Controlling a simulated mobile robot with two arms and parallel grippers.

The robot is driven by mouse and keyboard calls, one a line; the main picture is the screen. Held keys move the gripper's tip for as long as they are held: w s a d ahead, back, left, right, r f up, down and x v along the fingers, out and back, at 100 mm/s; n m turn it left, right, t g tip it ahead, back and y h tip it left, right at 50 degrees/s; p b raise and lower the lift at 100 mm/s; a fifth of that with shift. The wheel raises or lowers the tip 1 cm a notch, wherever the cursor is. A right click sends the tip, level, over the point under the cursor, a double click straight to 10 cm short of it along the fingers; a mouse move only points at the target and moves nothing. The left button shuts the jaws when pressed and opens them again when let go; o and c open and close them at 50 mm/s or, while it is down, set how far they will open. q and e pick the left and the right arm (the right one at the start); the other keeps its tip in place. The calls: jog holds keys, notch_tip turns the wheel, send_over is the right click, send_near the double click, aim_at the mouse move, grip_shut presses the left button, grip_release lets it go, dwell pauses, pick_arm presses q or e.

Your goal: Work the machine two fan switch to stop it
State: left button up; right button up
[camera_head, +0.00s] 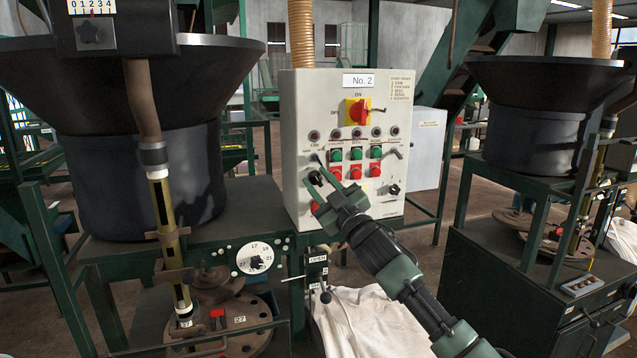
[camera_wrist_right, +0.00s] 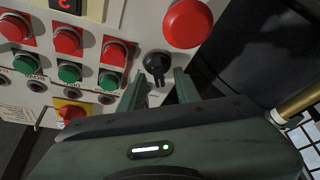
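The No. 2 control panel (camera_head: 300,95) is a pale box facing me in the head view. The black rotary switch (camera_head: 315,178) sits low on its left side, in the column under the fan label. It also shows in the right wrist view (camera_wrist_right: 157,65), with its handle turned roughly toward the gripper's palm. My right gripper (camera_head: 318,177) is open at the panel. In the right wrist view its two fingers (camera_wrist_right: 161,82) are either side of the switch's handle. I cannot tell whether they touch it. My left gripper is not in view.
A large red button (camera_wrist_right: 188,22) is close beside the switch. Red and green push buttons (camera_head: 355,154) and a red-yellow main switch (camera_head: 358,111) are on the same panel. A dark hopper (camera_head: 150,165) stands left, another (camera_head: 535,125) right. A white bag (camera_head: 365,320) is below.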

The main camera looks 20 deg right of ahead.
jog(key=b+v, duration=0.2)
jog(key=v, duration=0.5)
jog(key=shift+s+f+b, duration=0.15)
jog(key=shift+s+b, duration=0.1)
jog(key=shift+b, duration=0.1)
jog(key=shift+d+f, duration=0.1)
